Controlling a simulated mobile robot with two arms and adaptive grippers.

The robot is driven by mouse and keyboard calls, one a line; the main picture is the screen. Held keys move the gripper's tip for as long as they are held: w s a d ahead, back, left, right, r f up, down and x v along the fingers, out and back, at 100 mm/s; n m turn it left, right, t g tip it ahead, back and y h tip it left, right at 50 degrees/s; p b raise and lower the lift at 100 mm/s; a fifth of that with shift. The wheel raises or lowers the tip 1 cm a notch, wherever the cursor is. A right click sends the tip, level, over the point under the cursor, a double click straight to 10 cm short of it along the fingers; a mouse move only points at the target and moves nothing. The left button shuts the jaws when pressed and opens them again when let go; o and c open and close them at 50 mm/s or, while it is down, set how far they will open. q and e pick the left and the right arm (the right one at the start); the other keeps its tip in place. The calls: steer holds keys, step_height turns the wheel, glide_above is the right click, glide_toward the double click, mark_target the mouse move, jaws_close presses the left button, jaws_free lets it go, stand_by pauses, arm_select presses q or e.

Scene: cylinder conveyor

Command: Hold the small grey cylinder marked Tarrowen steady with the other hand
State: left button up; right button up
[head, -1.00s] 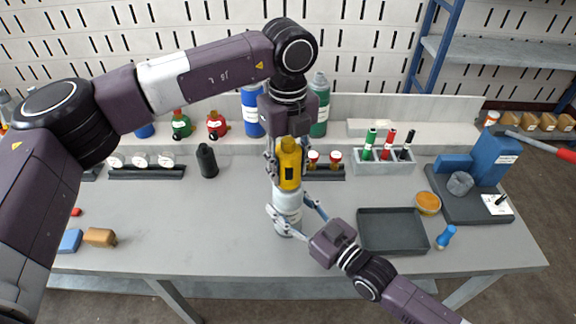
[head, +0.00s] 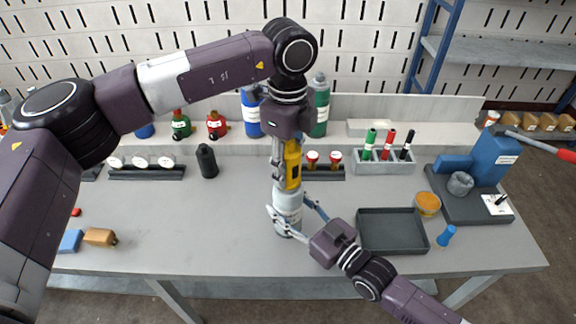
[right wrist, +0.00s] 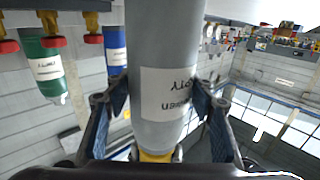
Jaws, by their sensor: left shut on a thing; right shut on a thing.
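The small grey cylinder (head: 288,221) stands upright near the middle of the table. In the right wrist view the grey cylinder (right wrist: 165,50) appears upside down, with a white label whose partly visible lettering fits Tarrowen. My right gripper (head: 288,207) is shut around its body; its blue-grey fingers show on both sides in the right wrist view (right wrist: 160,100). A yellow device (head: 293,160) with a dark panel sits on the cylinder's top. My left gripper (head: 286,177) comes down from above and is shut on this yellow device. Its fingers partly hide it.
An empty dark tray (head: 391,249) lies right of my right gripper, with a blue-handled item (head: 446,236) beside it. A black bottle (head: 207,161) stands to the left. Behind are a marker holder (head: 383,166) and larger blue and green cylinders (head: 320,105). The front left-centre of the table is clear.

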arm_select(q)
steer(key=n, duration=0.6)
steer(key=o, duration=1.4)
steer(key=shift+c, duration=0.2)
steer(key=shift+r, duration=0.1)
steer(key=shift+r, duration=1.15)
steer(key=m, duration=0.4)
steer(key=shift+m, duration=1)
